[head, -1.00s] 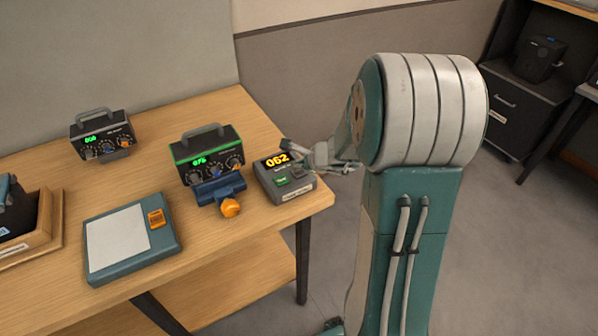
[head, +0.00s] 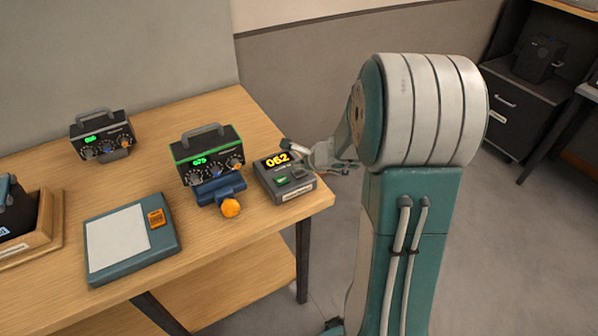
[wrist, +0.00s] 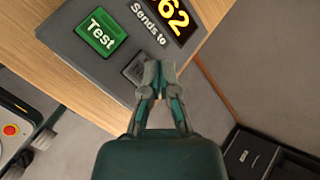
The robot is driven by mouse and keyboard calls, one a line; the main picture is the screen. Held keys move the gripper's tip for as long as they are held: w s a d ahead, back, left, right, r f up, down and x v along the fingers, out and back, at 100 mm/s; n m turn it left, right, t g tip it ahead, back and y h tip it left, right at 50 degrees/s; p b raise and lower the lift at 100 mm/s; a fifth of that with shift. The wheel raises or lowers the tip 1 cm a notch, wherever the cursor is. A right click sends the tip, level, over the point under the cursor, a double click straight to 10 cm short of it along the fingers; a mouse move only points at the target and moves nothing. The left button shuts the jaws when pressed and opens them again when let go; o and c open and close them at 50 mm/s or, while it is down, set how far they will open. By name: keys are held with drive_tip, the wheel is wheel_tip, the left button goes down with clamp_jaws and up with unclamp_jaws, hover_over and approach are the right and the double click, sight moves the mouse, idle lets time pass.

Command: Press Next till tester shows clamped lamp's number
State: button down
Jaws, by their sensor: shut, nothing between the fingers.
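The tester (head: 286,181) is a grey box at the right end of the table. Its amber display (head: 277,160) reads 062, and a green Test button (wrist: 101,33) sits below it. A grey button (wrist: 136,68) beside Test is partly hidden behind my fingertips; its label cannot be read. My gripper (wrist: 158,72) is shut and empty, with its tips over that button's edge; I cannot tell if they touch. It also shows in the head view (head: 288,145) beside the tester. The clamped lamp unit (head: 207,157), green-edged, reads 075 and sits behind a blue clamp (head: 219,188) with an orange knob.
Another lamp unit (head: 102,136) with a small green readout stands at the back left. A flat blue-grey panel (head: 131,240) with an orange label lies at the front. A wooden tray (head: 41,240) is at the far left. Bare tabletop lies between them.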

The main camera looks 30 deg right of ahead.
sight(301, 173)
drive_tip(key=shift+f, duration=0.1)
drive_tip(key=shift+f, duration=0.25)
drive_tip(key=shift+f, duration=0.35)
idle(0.8)
drive_tip(key=shift+r, duration=0.75)
drive_tip(key=shift+r, duration=2.55)
